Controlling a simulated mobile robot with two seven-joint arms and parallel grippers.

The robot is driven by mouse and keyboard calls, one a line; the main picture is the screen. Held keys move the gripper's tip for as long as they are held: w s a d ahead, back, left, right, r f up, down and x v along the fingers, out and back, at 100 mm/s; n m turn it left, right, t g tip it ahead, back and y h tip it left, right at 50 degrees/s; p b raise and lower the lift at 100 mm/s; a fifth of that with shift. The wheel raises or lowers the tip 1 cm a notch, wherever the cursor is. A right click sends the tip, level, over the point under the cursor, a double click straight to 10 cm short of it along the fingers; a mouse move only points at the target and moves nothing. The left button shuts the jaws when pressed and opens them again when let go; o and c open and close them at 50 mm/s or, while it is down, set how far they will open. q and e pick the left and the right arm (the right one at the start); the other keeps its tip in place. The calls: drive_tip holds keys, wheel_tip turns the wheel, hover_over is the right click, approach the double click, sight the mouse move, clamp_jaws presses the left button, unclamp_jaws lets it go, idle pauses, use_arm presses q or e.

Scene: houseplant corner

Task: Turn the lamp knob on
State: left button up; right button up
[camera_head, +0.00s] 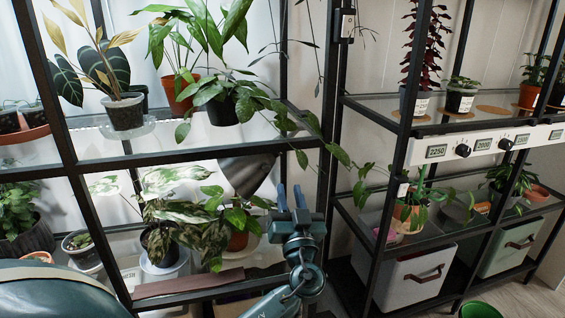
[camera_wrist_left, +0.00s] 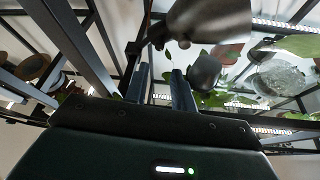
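A white control strip (camera_head: 480,146) on the right rack carries small number displays and two black round knobs, a left knob (camera_head: 463,150) and a right knob (camera_head: 506,144). A dark cone-shaped lamp shade (camera_head: 246,173) hangs under the left rack's upper shelf; a dark shade (camera_wrist_left: 210,28) also looms close in the left wrist view. I cannot tell which knob belongs to the lamp. My left gripper (camera_head: 291,198) points up in front of the left rack, near the shade, with its blue fingers apart and nothing between them. It also shows in the left wrist view (camera_wrist_left: 160,82). My right gripper is out of view.
Black rack posts stand close to the left gripper, such as the middle post (camera_head: 329,120) and the right rack's front post (camera_head: 404,130). Potted plants crowd the glass shelves, including a trailing plant (camera_head: 236,100). A green pot (camera_head: 481,311) stands at the floor.

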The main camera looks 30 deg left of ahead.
sight(282, 156)
use_arm(q)
drive_tip(key=x, duration=1)
drive_tip(key=shift+w+a+r, duration=0.15)
drive_tip(key=shift+w+a, duration=0.05)
drive_tip(key=shift+a, duration=0.05)
drive_tip(key=shift+c, duration=0.6)
clamp_jaws()
